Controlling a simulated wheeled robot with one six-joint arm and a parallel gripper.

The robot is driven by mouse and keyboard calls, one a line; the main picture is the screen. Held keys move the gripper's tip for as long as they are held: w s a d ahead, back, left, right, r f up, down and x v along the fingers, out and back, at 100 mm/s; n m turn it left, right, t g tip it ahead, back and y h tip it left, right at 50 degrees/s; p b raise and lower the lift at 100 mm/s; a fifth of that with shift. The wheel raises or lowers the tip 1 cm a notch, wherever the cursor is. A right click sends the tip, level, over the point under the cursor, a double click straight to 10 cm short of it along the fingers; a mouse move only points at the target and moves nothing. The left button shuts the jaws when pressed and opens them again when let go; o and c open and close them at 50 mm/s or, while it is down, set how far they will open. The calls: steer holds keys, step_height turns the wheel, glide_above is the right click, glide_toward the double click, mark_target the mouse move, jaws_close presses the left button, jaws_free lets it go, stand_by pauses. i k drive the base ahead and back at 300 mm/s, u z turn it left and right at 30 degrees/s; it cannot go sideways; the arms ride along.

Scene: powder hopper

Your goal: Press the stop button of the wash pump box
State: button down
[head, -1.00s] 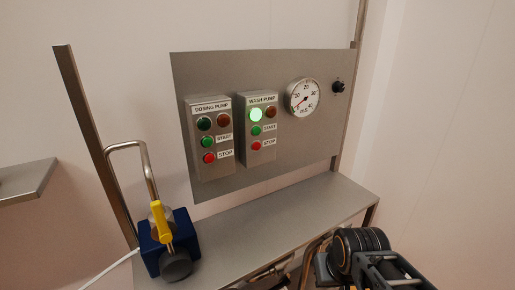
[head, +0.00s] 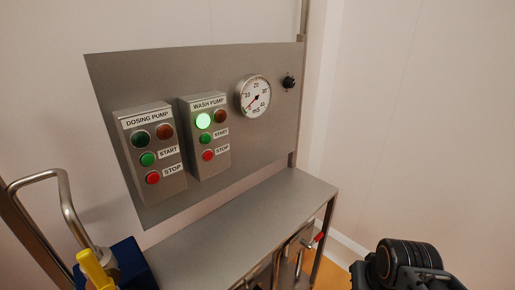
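The wash pump box (head: 206,170) is mounted on a grey metal panel (head: 110,75), right of the dosing pump box (head: 152,200). Its red stop button (head: 208,155) sits at the bottom, beside a STOP label. Its green start button (head: 205,139) is just above. At the top its green lamp (head: 203,121) is lit bright and its red lamp (head: 220,116) is dark. Part of my arm shows at the lower right, well away from the panel. My gripper's fingertips cannot be made out.
A round gauge (head: 253,96) and a black knob (head: 289,82) are on the panel's right. A bare steel shelf (head: 250,220) juts out below the panel. A blue device (head: 132,262) with a yellow handle (head: 93,268) stands at lower left. A red-tipped lever (head: 319,237) shows below the shelf.

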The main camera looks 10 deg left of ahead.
mark_target(208, 156)
steer(key=z, duration=0.75)
steer(key=i, duration=0.6)
steer(key=u, duration=3.9)
